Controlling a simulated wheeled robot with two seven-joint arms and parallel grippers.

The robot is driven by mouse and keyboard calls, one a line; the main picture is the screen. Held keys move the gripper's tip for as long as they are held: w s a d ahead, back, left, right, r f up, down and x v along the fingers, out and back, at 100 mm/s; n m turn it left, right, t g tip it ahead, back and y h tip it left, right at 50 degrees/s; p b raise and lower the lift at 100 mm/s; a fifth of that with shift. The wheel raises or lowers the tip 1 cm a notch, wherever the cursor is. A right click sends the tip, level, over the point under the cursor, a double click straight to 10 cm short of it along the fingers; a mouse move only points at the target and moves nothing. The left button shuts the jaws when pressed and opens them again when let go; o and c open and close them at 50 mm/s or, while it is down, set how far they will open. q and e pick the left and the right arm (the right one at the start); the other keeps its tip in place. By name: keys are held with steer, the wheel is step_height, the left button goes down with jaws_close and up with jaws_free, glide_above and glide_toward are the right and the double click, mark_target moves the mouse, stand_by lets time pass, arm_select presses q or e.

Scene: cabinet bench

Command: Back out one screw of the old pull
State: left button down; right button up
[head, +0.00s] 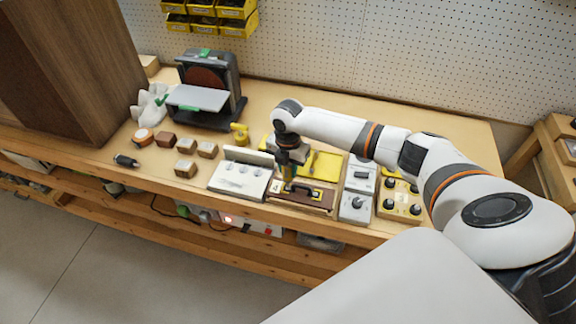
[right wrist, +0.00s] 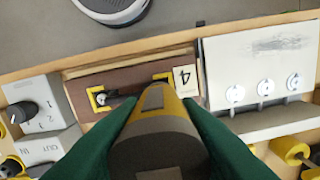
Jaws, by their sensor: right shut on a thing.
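The old pull, a dark bar on yellow end plates, is on a brown drawer front (head: 300,205) lying on the bench. In the right wrist view the pull (right wrist: 120,97) shows beside a card marked 4 (right wrist: 186,80). My right gripper (head: 288,176) is over the card end of the drawer front, pointing down. In the right wrist view its green fingers are shut on a grey and yellow tool (right wrist: 155,145), apparently a driver. The tool points toward the pull's card-side yellow plate. Its tip and the screw there are hidden, so I cannot tell whether they touch. My left gripper is out of view.
A white tray (head: 240,180) with several round discs stands left of the drawer front. Grey knob boxes (head: 355,204) and a yellow knob panel (head: 400,199) stand to its right. A yellow tray (head: 327,164) lies behind. A sander (head: 208,92) and small wooden blocks are further left.

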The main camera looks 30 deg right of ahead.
steer(key=shift+f, duration=0.25)
stand_by(0.7)
steer(key=shift+s+a, duration=0.1)
steer(key=shift+s, duration=0.05)
stand_by(0.6)
steer(key=shift+f+p, duration=0.1)
steer(key=shift+p, duration=0.3)
stand_by(0.3)
steer(key=shift+s+p, duration=0.1)
steer(key=shift+p, duration=0.45)
stand_by(0.9)
steer(key=shift+r, duration=0.25)
steer(key=shift+w+d+r+p, duration=0.1)
steer(key=shift+w+r+p, duration=0.05)
steer(key=shift+r+p, duration=0.5)
steer(key=shift+w+d+r+p, duration=0.1)
steer(key=shift+r+p, duration=0.45)
steer(key=shift+p, duration=0.05)
steer(key=shift+r+p, duration=1.65)
steer(key=shift+r, duration=0.25)
steer(key=shift+a, duration=0.1)
